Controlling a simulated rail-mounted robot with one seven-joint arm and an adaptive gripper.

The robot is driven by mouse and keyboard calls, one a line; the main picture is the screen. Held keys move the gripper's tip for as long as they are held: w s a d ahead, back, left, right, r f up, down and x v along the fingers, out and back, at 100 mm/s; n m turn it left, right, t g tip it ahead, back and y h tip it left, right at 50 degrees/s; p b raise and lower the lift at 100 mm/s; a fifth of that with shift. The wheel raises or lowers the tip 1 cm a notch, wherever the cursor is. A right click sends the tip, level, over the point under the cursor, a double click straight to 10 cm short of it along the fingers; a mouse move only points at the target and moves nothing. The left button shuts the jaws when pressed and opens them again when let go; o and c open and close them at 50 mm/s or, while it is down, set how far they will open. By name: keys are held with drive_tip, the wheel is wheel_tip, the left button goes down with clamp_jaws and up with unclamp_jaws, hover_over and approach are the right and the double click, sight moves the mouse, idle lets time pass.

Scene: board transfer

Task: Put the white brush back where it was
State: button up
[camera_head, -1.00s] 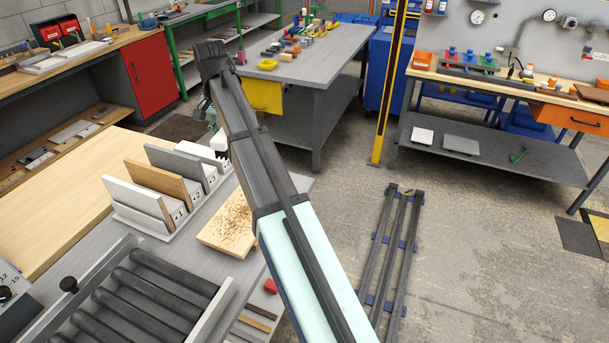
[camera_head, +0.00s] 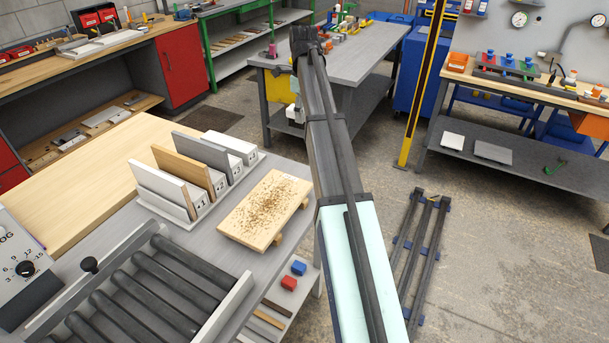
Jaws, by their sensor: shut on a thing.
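I cannot make out the white brush in the present view. My arm runs from the bottom centre up to a dark joint at the top, and my gripper is not visible, hidden behind or beyond the arm. A small pale shape (camera_head: 295,113) shows just left of the arm, partly covered by it; I cannot tell what it is. A wooden board (camera_head: 250,222) strewn with brown shavings (camera_head: 268,200) lies on the grey bench top (camera_head: 213,238), left of my arm.
A rack (camera_head: 172,211) holds upright grey and wooden boards beside the shavings board. A roller conveyor (camera_head: 140,300) fills the lower left. Red (camera_head: 289,283) and blue (camera_head: 299,268) blocks sit on a lower shelf. A yellow post (camera_head: 423,95) and dark floor rails (camera_head: 421,245) stand right of my arm.

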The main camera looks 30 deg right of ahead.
wheel_tip(320, 180, down, 20)
drive_tip(key=p, duration=0.4)
drive_tip(key=shift+p, duration=0.35)
drive_tip(key=o, duration=1.1)
drive_tip(key=shift+f, duration=0.15)
wheel_tip(320, 180, up, 12)
drive_tip(key=b, duration=0.3)
drive_tip(key=shift+r, duration=0.2)
